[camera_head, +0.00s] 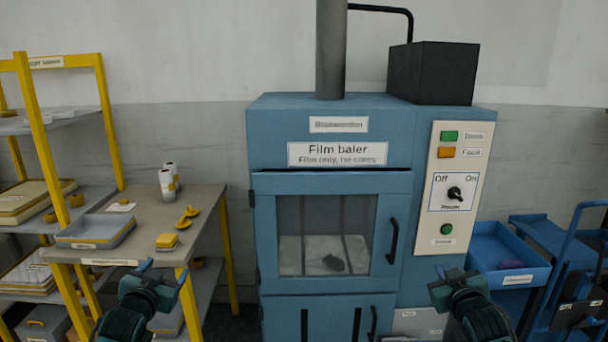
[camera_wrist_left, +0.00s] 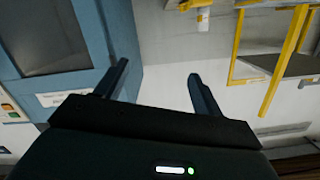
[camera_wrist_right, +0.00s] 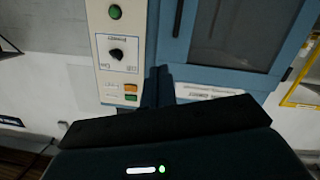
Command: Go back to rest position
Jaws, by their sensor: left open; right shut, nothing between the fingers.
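My left gripper (camera_head: 164,270) is at the lower left of the head view, in front of the grey workbench. In the left wrist view its two fingers (camera_wrist_left: 158,72) are apart with nothing between them. My right gripper (camera_head: 440,270) is at the lower right of the head view, in front of the baler's right side. In the right wrist view its fingers (camera_wrist_right: 158,72) are together and hold nothing. Both grippers appear clear of the furniture.
The workbench (camera_head: 150,208) holds white rolls (camera_head: 166,183) and a tray (camera_head: 95,232). A blue cart (camera_head: 545,240) is at right.

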